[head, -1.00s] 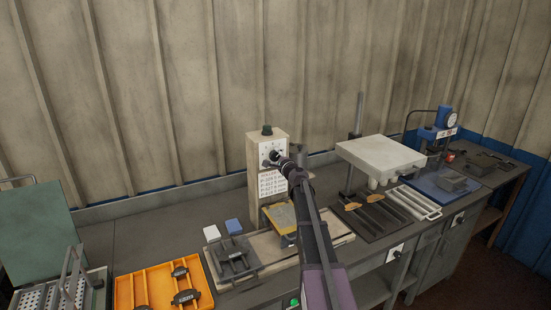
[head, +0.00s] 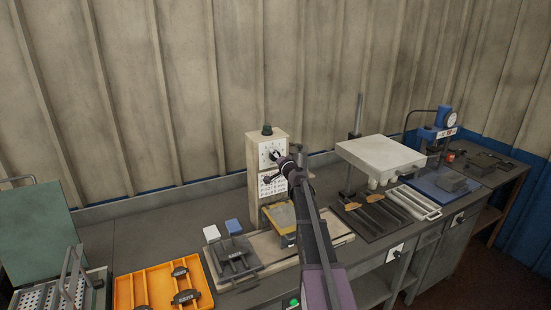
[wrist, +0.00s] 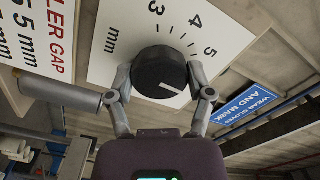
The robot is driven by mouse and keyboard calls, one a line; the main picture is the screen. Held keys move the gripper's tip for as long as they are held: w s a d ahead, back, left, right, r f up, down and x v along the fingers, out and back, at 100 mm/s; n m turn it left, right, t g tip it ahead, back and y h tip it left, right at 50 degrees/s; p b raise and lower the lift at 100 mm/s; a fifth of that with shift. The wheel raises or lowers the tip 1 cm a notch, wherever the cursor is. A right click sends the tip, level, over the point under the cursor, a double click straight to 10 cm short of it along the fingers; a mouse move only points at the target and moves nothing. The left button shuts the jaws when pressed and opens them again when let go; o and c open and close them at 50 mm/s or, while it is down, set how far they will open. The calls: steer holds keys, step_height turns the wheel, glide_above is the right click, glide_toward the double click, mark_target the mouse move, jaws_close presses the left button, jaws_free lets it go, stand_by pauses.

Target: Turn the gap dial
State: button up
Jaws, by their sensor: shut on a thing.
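The gap dial is a round black knob (wrist: 160,74) with a white pointer line, on a white scale plate (wrist: 110,38) marked in mm. In the wrist view the numbers 3, 4 and 5 show above and right of the knob. The pointer slants down to the right, away from these numbers. My gripper (wrist: 162,88) is shut on the knob, one finger on each side. In the head view my gripper (head: 283,158) is at the front of the cream column (head: 252,155), covering part of the scale plate.
A grey cylindrical bar (wrist: 55,88) lies close left of my gripper in the wrist view. Below the column are a yellow-topped block (head: 281,216) and a dark fixture (head: 233,258). An orange tray (head: 130,290) is front left; a pale box-shaped unit (head: 380,152) stands right.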

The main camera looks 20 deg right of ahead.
steer(key=shift+w+n, duration=0.15)
steer(key=shift+n, duration=0.15)
steer(key=o, duration=1.1)
steer(key=shift+s+d, duration=0.2)
steer(key=shift+s, duration=5.9)
